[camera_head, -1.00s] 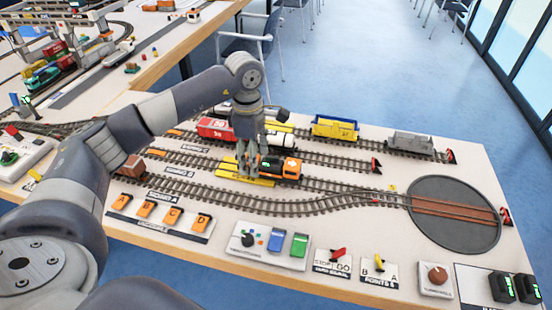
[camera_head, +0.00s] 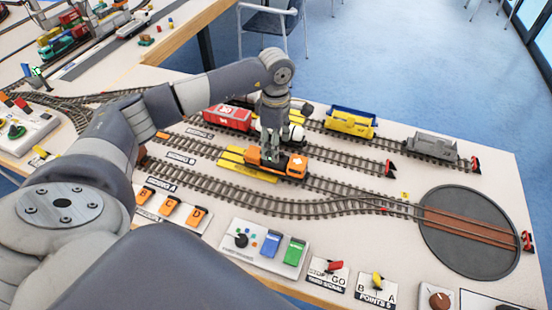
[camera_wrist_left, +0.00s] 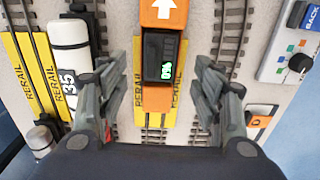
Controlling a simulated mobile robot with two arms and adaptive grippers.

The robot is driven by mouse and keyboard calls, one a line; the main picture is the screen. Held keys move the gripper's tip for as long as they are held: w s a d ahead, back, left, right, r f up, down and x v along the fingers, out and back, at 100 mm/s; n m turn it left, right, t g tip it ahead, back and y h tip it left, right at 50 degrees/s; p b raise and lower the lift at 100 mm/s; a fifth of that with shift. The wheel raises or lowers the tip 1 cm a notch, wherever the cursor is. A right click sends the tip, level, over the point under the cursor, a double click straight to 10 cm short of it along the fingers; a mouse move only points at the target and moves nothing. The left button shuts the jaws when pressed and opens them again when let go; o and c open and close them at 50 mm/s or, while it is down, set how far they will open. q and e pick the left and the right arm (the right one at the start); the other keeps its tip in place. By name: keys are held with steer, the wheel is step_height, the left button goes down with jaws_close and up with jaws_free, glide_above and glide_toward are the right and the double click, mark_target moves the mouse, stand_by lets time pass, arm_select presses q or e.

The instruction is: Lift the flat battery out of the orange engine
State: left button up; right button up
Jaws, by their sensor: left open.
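The orange engine (camera_head: 291,164) stands on a middle track, with a white arrow on its top. In the left wrist view the engine (camera_wrist_left: 158,99) holds a black battery (camera_wrist_left: 154,50) with a small green percent readout. My left gripper (camera_head: 273,141) points down over the rear part of the engine. In the left wrist view its open fingers (camera_wrist_left: 157,75) are on either side of the engine and battery, apart from them. The battery sits in the engine's top and is mostly hidden by the gripper in the head view. My right gripper is not in view.
A white tank wagon (camera_wrist_left: 70,50) stands on the neighbouring track, close to one finger. Red (camera_head: 228,117), yellow (camera_head: 350,122) and grey (camera_head: 433,146) wagons stand behind. A control panel (camera_head: 262,247) lies in front, and a turntable (camera_head: 445,245) at right.

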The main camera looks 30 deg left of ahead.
arm_select(q)
step_height(320, 180, down, 5)
steer(key=shift+p, duration=0.8)
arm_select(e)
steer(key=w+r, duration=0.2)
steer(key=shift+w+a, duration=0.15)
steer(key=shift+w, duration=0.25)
arm_select(q)
steer(key=c, duration=1.3)
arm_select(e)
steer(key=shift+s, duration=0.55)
